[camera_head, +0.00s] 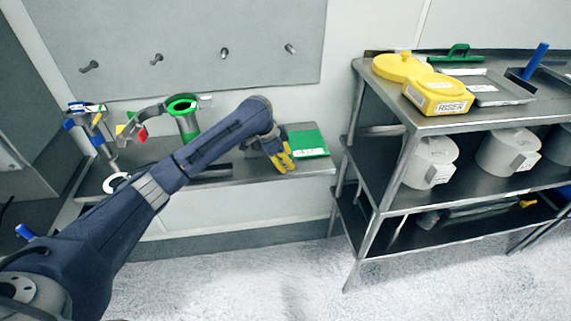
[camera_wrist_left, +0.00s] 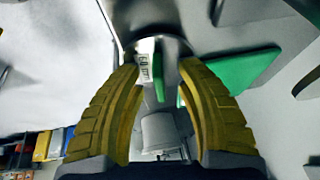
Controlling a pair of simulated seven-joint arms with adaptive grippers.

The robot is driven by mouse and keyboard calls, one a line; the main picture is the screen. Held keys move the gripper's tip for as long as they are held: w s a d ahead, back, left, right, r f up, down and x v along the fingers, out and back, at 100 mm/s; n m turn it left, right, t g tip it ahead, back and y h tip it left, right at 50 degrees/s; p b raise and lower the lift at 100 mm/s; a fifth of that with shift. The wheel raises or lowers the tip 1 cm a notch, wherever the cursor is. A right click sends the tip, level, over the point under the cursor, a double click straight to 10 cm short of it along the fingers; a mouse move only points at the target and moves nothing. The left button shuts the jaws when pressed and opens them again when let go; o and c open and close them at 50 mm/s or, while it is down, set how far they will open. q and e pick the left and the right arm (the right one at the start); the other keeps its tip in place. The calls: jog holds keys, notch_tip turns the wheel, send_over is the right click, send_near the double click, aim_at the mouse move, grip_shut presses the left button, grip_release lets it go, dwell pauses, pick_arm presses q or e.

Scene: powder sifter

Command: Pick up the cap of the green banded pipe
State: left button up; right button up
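The pipe with a green band (camera_head: 183,106) stands on the low metal bench at the left, its green ring at the top. My left gripper (camera_head: 279,154) has yellow fingers and is to the right of that pipe, over the bench, beside a flat green plate (camera_head: 305,144). In the left wrist view, its fingers (camera_wrist_left: 158,68) are apart. A metal rounded piece and a white label (camera_wrist_left: 146,60) show around the fingertips; I cannot tell whether they touch it. I cannot identify the cap for certain. My right gripper is not in view.
A blue-banded pipe (camera_head: 97,139) stands left on the low metal bench (camera_head: 228,166). Hooks line the grey panel (camera_head: 185,28) behind. To the right, a metal shelf unit (camera_head: 440,122) holds a yellow container (camera_head: 438,93) and, below, several grey pots (camera_head: 430,160).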

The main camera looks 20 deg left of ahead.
pick_arm(q)
grip_shut()
dwell(0.4)
